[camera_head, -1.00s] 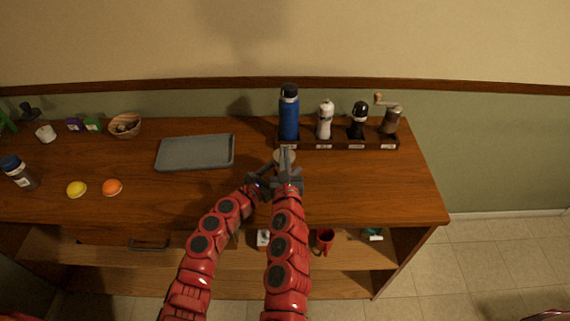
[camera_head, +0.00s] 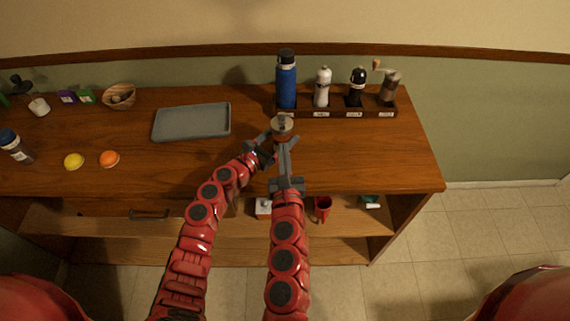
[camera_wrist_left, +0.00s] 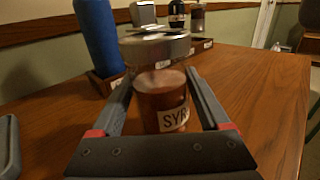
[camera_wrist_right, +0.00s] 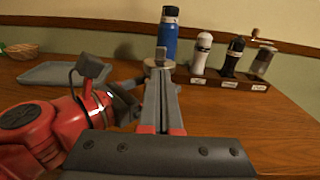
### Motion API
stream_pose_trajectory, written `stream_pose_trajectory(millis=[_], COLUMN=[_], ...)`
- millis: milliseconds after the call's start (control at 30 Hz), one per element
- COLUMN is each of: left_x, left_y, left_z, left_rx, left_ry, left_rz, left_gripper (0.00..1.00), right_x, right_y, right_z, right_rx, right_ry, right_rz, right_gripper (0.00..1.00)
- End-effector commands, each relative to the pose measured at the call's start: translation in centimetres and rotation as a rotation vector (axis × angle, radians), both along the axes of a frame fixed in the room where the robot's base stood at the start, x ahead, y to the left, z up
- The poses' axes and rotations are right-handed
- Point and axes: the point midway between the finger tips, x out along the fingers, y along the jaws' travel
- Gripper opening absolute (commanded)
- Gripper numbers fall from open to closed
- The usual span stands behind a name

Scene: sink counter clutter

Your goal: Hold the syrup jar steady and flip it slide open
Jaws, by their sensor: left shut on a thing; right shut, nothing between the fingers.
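The syrup jar (camera_wrist_left: 160,100) is brown, with a partly visible "SYR" label and a wide silvery top (camera_wrist_left: 155,50). It stands upright on the counter in front of the blue bottle. My left gripper (camera_head: 268,156) has its fingers on both sides of the jar body, shut on it. My right gripper (camera_head: 284,142) is shut and empty, its fingertips at the near side of the jar's top; they also show in the right wrist view (camera_wrist_right: 160,72). Dark flat parts lie over the silvery top in the left wrist view. I cannot tell the slide's position.
A rack (camera_head: 345,113) behind the jar holds the blue bottle (camera_head: 287,82), white and black shakers and a grinder. The counter's right side is clear.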

Motion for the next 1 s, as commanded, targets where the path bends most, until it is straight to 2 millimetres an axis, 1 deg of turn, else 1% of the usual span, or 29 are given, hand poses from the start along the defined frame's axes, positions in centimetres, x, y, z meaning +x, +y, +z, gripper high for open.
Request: stream_pose_trajectory(millis=[33, 100, 200, 300, 467, 800, 833, 933, 1000], left_x=[-0.1, -0.1, -0.1, -0.1, -0.1, -0.1, -0.1, 0.0, 0.0], left_y=[0.0, 0.0, 0.0, 0.0, 0.0, 0.0, 0.0, 0.0, 0.0], left_z=[-0.2, -0.2, -0.2, -0.2, -0.2, -0.2, -0.2, -0.2, -0.1], left_rx=[0.001, 0.001, 0.001, 0.001, 0.001, 0.001, 0.001, 0.001, 0.001], left_ry=[0.004, 0.004, 0.004, 0.004, 0.004, 0.004, 0.004, 0.002, 0.002], left_rz=[-0.001, -0.001, -0.001, -0.001, -0.001, -0.001, -0.001, -0.001, 0.0], left_gripper=[0.0, 0.0, 0.0, 0.0, 0.0, 0.0, 0.81, 0.99, 1.0], right_x=[-0.9, -1.9, -3.0, -3.7, -4.1, -4.1, -4.1, -4.1, -4.1], right_y=[0.1, -0.1, -0.1, -0.2, -0.3, -0.3, -0.3, -0.3, -0.3], right_z=[0.0, -0.1, -0.1, -0.1, 0.0, 0.0, 0.0, 0.0, 0.0], right_rx=[0.001, -0.001, -0.002, 0.0, 0.0, -0.001, -0.001, -0.001, -0.001], right_ry=[0.001, 0.001, 0.001, 0.0, 0.0, 0.0, 0.0, 0.0, 0.0], right_rz=[0.003, 0.0, 0.002, -0.001, -0.003, -0.002, -0.002, -0.002, -0.002], right_gripper=[0.0, 0.0, 0.0, 0.0, 0.0, 0.0, 0.0, 0.0, 0.0])
